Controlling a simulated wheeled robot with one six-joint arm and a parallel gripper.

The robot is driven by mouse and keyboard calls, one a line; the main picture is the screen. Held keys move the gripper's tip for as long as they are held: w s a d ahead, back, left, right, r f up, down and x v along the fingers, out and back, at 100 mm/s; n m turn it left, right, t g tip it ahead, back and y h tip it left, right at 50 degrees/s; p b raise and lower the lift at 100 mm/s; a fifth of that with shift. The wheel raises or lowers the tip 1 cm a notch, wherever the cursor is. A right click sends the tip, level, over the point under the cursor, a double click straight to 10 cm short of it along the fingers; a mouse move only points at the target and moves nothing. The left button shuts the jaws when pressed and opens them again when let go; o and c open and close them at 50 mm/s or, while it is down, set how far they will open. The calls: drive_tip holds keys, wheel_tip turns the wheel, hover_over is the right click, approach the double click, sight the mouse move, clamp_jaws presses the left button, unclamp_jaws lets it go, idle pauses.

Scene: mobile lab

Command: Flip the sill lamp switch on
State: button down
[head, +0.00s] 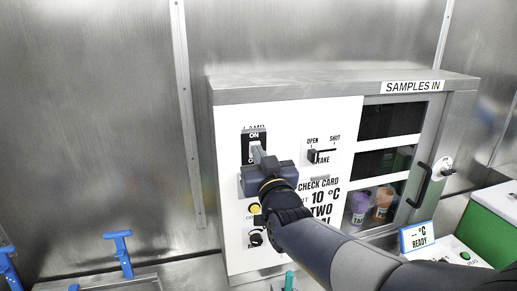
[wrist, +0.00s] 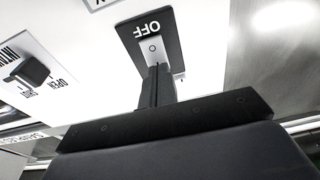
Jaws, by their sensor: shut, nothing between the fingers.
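The sill lamp switch is a black plate (head: 255,134) on the white panel, with ON at its top. It also shows upside down in the wrist view, where OFF is readable on the black plate (wrist: 137,36). A pale metal strip with a screw (wrist: 152,47) lies on the plate. My gripper (head: 257,150) is shut and empty, its fingertips in front of the plate's middle. In the wrist view the shut fingers (wrist: 157,78) reach to the strip. They hide the lever, so its position and any contact cannot be told.
A yellow button (head: 254,208) and a black knob (head: 254,238) are below. The SAMPLES IN cabinet door has a black handle (head: 421,183). Blue T-handles (head: 118,246) stand at lower left.

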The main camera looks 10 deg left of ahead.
drive_tip(key=shift+w, duration=0.2)
drive_tip(key=shift+r, duration=0.1)
drive_tip(key=shift+w+a+g+p, duration=0.15)
drive_tip(key=shift+g+p, duration=0.15)
drive_tip(key=shift+p, duration=0.05)
